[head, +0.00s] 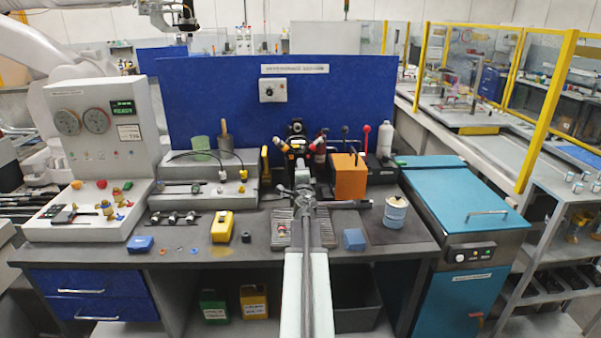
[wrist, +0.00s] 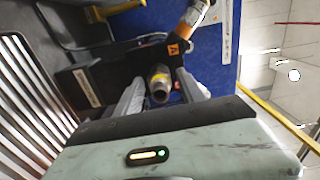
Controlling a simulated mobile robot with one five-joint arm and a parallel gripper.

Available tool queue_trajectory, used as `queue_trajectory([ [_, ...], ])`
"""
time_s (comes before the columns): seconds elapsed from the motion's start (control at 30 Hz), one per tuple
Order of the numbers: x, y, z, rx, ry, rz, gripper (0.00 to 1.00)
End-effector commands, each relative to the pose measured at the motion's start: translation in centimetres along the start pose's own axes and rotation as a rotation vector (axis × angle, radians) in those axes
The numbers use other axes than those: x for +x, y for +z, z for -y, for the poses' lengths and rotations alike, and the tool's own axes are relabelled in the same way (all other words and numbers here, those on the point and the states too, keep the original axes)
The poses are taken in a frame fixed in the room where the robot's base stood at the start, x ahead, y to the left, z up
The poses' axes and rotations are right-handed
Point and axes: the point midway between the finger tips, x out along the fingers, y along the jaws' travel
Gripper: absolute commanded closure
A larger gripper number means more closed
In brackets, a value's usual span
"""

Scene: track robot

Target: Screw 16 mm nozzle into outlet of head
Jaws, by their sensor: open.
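My gripper (head: 304,192) is over the middle of the bench, in front of the dark fixture with orange-tipped arms (head: 297,147). That fixture seems to be the head, but its outlet cannot be made out in the head view. In the wrist view my gripper (wrist: 160,98) is open, its two grey fingers apart. A grey metal cylinder with a round open end and a yellow band (wrist: 160,84) shows between and beyond the fingers; I cannot tell whether it is the outlet. Several small dark fittings (head: 173,217) stand in a row on the bench at left; their sizes cannot be read.
A ribbed grey mat (head: 283,234) lies under my arm. A yellow block (head: 222,227), a blue box (head: 354,239) and a white-and-blue can (head: 395,212) stand on the bench. An orange box (head: 350,178) is right of the fixture. A blue panel (head: 200,95) closes the back.

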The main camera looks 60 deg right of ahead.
Motion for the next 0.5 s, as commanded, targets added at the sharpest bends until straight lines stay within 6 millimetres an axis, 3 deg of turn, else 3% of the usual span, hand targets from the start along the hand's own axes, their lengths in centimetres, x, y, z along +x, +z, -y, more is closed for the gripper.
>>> queue_trajectory([
  [0.4,0.00,0.01,0.02,-0.869,-0.001,0.008,0.54],
  [0.5,0.00,0.00,0.01,-0.991,-0.002,0.009,0.54],
])
